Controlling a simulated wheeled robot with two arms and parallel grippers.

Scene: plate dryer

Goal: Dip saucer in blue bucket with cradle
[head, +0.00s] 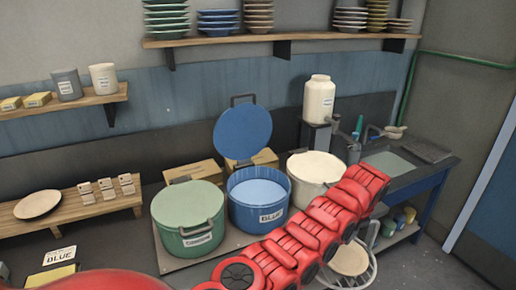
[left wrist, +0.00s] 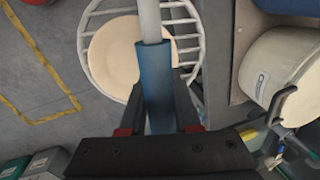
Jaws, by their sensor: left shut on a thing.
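The blue bucket (head: 259,212), labelled BLUE, stands on the counter with blue liquid inside. Its round blue lid (head: 242,131) is raised behind it. My left gripper (left wrist: 157,105) is shut on the blue handle (left wrist: 157,75) of a white wire cradle (left wrist: 188,30). A cream saucer (left wrist: 110,48) lies in the cradle, partly hidden by the handle. In the head view the saucer (head: 348,260) and cradle show low at right, beside the counter and right of the blue bucket. My red left arm partly covers them. My right gripper is not in view.
A green bucket (head: 188,214) with its lid on stands left of the blue one. A cream-lidded bucket (head: 314,168) stands to its right, partly behind my arm; it also shows in the left wrist view (left wrist: 281,75). A sink bench (head: 410,175) is further right.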

